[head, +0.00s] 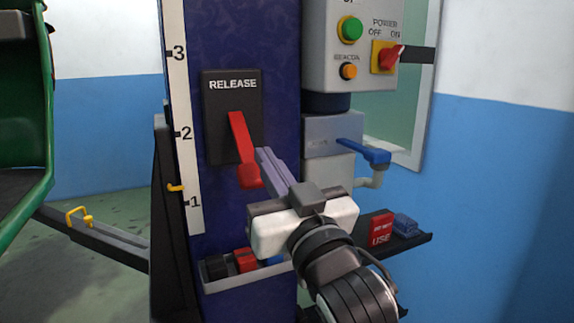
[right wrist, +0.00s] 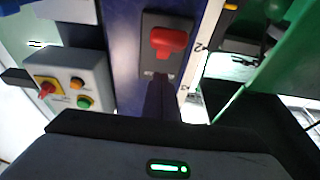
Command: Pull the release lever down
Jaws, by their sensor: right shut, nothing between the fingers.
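The red release lever (head: 241,145) is mounted on a black plate (head: 221,130) marked RELEASE, on the dark blue column. It slants downward, with its thick red end at the bottom. My right gripper (head: 263,153) is shut and empty, its fingers pointing up and left just right of the lever in the head view. In the right wrist view, which is upside down, the lever (right wrist: 168,42) lies beyond the shut fingertips (right wrist: 160,82), which overlap the label end of the plate. I cannot tell whether the fingers touch the lever. My left gripper is not in view.
A grey control box (head: 352,45) with buttons and a red power switch is at upper right. A blue-handled valve (head: 365,151) sits below it. A tray (head: 240,281) with small items is low on the column. A green vehicle (head: 25,130) stands at left.

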